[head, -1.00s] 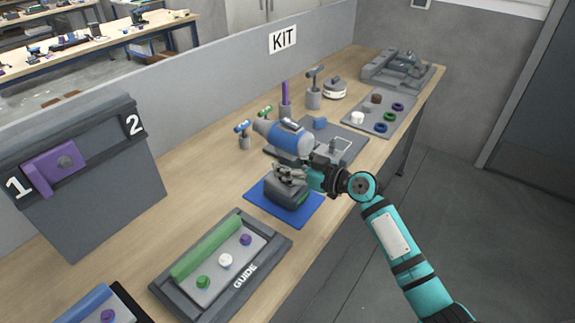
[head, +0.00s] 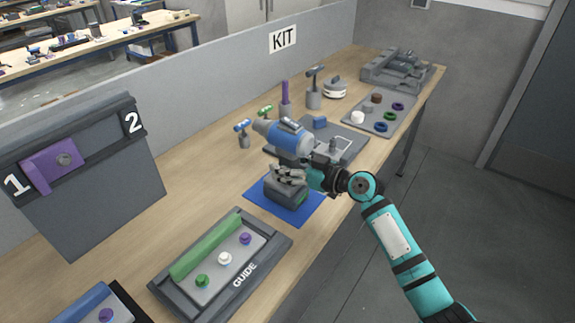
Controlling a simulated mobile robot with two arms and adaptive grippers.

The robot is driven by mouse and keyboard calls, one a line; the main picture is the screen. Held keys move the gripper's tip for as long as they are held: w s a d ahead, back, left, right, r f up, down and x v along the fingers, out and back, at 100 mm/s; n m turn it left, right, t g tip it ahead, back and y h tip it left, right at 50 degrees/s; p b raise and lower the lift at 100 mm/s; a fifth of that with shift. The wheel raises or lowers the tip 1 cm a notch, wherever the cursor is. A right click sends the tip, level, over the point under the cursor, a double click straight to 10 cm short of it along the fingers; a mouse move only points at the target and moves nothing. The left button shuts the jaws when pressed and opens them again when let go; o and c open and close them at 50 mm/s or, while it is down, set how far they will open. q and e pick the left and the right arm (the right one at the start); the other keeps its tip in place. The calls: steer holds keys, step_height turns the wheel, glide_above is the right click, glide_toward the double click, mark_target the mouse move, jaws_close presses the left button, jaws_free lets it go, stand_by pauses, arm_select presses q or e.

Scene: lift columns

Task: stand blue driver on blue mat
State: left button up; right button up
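The blue driver (head: 289,139) is upright in the head view, with its blue body on top and its dark grey base (head: 284,191) low over the blue mat (head: 293,214). The base covers the middle of the mat, and I cannot tell whether it touches it. My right gripper (head: 288,176) comes in from the right, with its grey fingers closed around the driver's handle just above the base. The handle is mostly hidden by the fingers. My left gripper is not in view.
A tray marked GUIDE (head: 268,255) lies in front of the mat. A grey tray (head: 345,155) sits close behind the driver. Small tools in holders (head: 244,141) stand by the partition.

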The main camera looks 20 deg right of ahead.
steer(key=shift+o, duration=0.4)
steer(key=shift+f, duration=0.35)
steer(key=shift+s, duration=0.15)
steer(key=v, duration=1.2)
steer(key=shift+r, duration=0.2)
steer(key=shift+d, duration=0.1)
